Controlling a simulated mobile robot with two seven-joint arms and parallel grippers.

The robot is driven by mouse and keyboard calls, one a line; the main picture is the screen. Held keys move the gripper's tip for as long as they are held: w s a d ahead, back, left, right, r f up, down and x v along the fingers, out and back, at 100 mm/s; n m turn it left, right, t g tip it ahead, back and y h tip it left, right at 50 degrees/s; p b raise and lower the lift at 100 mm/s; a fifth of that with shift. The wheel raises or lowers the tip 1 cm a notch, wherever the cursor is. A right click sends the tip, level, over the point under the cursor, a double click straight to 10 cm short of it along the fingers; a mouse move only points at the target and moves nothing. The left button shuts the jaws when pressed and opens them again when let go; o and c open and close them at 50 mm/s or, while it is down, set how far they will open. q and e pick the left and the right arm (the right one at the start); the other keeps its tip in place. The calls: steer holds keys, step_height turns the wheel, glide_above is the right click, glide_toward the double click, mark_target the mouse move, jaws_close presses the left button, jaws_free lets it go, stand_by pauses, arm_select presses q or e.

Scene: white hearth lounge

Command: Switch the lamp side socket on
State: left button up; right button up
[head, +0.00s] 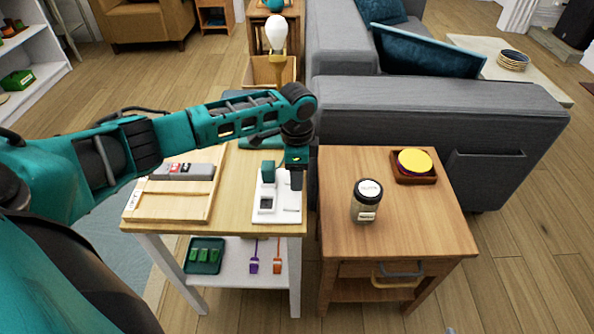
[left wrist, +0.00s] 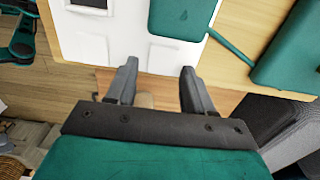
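A white socket panel (head: 284,213) lies on the light wooden table. It carries a teal plug (head: 268,171) at the far end and an empty socket (head: 267,204) at the near end. The left wrist view shows two flat white rocker switches, one by the teal plug (left wrist: 170,56) and one by the empty socket (left wrist: 88,48); their positions I cannot tell. My left gripper (head: 296,183) is over the panel's right side; in the wrist view its fingers (left wrist: 158,84) are apart and empty beside the rockers. My right gripper is not in view.
A teal cord (left wrist: 230,48) runs from the plug towards a teal block (left wrist: 290,50). A bulb lamp (head: 277,34) stands behind my arm. A wooden tray (head: 140,203) is left of the panel. A side table with a jar (head: 367,202) stands right, a grey sofa (head: 430,110) behind.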

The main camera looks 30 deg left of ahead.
arm_select(q)
steer(key=c, duration=0.9)
steer(key=shift+s+a+r+h+p, duration=0.15)
steer(key=shift+r+h+p, duration=0.2)
steer(key=shift+p, duration=0.65)
steer(key=shift+s+f+t+h+p, duration=0.1)
steer(key=shift+t+h+p, duration=0.25)
steer(key=shift+t+h, duration=0.1)
steer(key=shift+a+f, duration=0.1)
steer(key=shift+t+h, duration=0.35)
steer(key=shift+h, duration=0.15)
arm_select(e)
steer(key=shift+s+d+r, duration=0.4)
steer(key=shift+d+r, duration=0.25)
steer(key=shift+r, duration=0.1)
arm_select(q)
steer(key=o, duration=1)
steer(key=shift+o, duration=0.2)
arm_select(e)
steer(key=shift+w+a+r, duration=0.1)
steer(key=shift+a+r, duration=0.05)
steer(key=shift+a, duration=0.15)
